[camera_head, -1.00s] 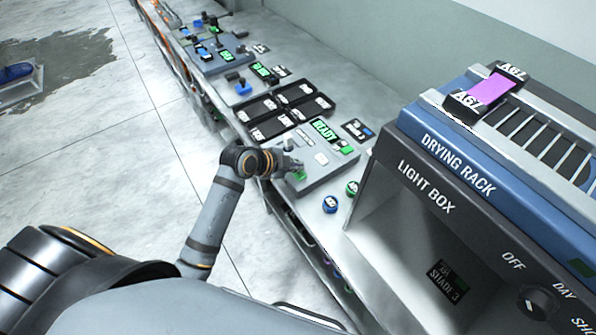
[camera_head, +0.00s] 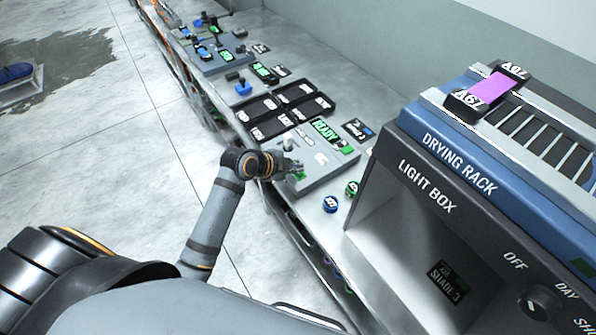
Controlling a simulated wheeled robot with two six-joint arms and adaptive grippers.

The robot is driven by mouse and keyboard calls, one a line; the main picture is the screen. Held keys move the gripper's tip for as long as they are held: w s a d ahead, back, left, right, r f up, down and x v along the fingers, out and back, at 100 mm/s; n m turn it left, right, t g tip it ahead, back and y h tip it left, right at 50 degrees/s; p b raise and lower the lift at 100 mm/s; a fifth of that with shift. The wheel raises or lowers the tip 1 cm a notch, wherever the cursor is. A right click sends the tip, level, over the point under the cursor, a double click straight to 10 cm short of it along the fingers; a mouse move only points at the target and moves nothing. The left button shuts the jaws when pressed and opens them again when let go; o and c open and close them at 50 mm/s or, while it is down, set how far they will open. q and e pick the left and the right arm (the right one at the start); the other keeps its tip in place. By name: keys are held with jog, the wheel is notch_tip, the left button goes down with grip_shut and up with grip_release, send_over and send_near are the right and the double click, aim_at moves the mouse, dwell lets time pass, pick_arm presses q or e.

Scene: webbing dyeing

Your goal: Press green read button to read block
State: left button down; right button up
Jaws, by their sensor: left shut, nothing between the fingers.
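The grey reader console (camera_head: 330,170) stands on the bench, with a lit green display (camera_head: 327,133) showing READY. The green button (camera_head: 300,176) is at its near left corner, partly hidden by my left gripper (camera_head: 298,168). The left gripper is shut and empty, with its fingertips at or just above the button; I cannot tell whether they touch it. A small pale cylinder (camera_head: 288,143) stands on the console behind the gripper. My right gripper is not in view.
A blue drying rack (camera_head: 455,162) bearing a purple strip with A67 ends (camera_head: 490,88) sits on the light box (camera_head: 425,187) at right.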

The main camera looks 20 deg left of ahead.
pick_arm(q)
jog(key=shift+f, duration=0.5)
dwell(0.7)
jog(key=shift+r+p, duration=0.65)
jog(key=shift+r, duration=0.3)
notch_tip(320, 180, up, 5)
jog(key=p, duration=0.5)
jog(key=shift+r, duration=0.1)
dwell(0.3)
